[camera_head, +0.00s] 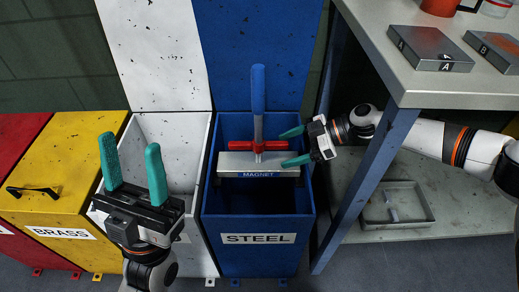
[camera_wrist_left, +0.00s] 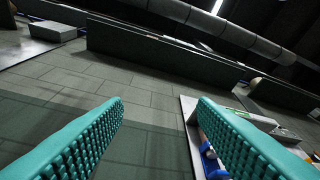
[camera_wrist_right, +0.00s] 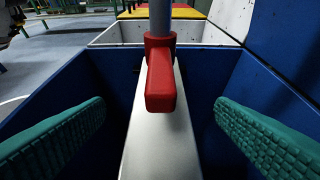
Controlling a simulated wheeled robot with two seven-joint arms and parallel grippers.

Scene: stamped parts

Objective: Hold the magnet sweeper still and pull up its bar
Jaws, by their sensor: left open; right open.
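The magnet sweeper (camera_head: 258,165) is a silver block labelled MAGNET, with an upright rod and a blue handle (camera_head: 258,88). It is at the mouth of the blue STEEL bin (camera_head: 258,238). Its red bar (camera_head: 258,146) crosses the rod's foot, just above the block. My right gripper (camera_head: 292,147) is open at the sweeper's right end. In the right wrist view its fingers stand apart on either side of the silver block, and the red bar (camera_wrist_right: 161,85) shows end-on between them. My left gripper (camera_head: 133,175) is open and empty, pointing up in front of the white bin, away from the sweeper.
A white bin (camera_head: 196,215), a yellow BRASS bin (camera_head: 75,180) and a red bin (camera_head: 20,155) stand to the left. A bench with a blue leg (camera_head: 365,165) stands to the right, bearing flat metal blocks (camera_head: 430,47). A tray (camera_head: 397,220) lies on its lower shelf.

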